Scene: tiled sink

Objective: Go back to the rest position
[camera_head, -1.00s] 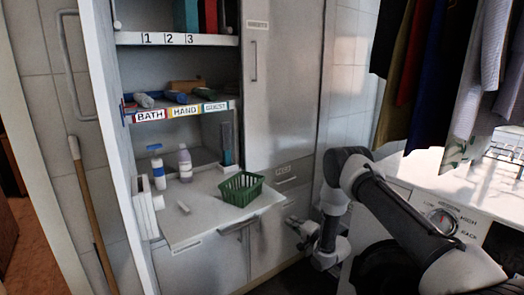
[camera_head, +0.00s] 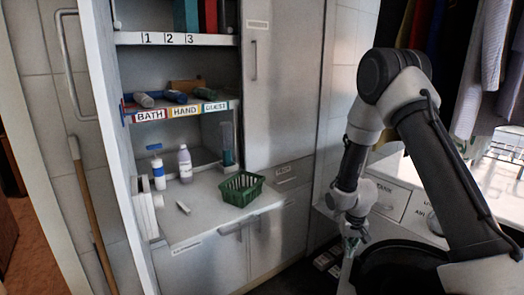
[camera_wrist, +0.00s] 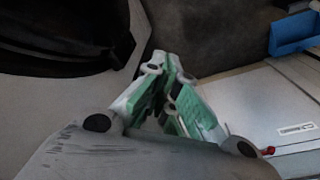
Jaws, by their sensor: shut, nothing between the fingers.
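My gripper (camera_head: 352,243) hangs below my folded arm at the right of the head view, pointing down, in front of the counter's side. In the wrist view its green-padded fingers (camera_wrist: 172,65) meet at the tips, shut with nothing between them. No object is in contact with it that I can see.
Rolled towels lie on the labelled shelf (camera_head: 178,110) above. Clothes (camera_head: 475,60) hang at the right. A blue bin (camera_wrist: 293,33) shows in the wrist view.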

